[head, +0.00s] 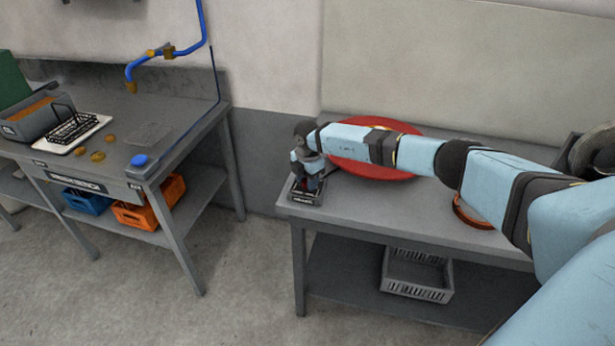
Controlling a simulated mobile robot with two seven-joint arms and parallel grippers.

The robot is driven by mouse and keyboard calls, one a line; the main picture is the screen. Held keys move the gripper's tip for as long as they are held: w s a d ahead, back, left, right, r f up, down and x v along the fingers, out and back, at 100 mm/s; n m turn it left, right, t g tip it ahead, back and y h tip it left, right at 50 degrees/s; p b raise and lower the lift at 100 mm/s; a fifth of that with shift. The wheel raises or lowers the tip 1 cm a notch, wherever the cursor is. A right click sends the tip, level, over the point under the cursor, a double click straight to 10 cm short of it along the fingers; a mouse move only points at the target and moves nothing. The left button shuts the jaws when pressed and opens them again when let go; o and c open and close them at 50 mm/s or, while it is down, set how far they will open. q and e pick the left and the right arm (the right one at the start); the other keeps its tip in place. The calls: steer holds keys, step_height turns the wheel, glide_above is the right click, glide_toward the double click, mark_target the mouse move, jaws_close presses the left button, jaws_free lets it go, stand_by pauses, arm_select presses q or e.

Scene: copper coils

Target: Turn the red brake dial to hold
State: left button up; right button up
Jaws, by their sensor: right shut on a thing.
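A small dark box with a pale label (305,196) stands at the front left corner of the right-hand grey table. My right arm reaches in from the right, and my right gripper (308,182) points down over the top of this box. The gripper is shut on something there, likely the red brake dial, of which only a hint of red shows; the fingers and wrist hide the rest. I cannot read the dial's position. My left gripper is not in view.
A large red disc (372,165) lies on the right table (400,212) behind my arm. A copper coil (471,212) lies near its front edge. A grey crate (418,274) is on the lower shelf. A left table (185,130) holds a wire rack (72,128) and a blue-tipped item (139,160).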

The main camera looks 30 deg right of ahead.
stand_by(0.3)
steer(key=o, duration=0.9)
steer(key=shift+r, duration=0.15)
step_height(320, 180, up, 14)
steer(key=shift+f+b, duration=0.2)
steer(key=shift+b, duration=0.3)
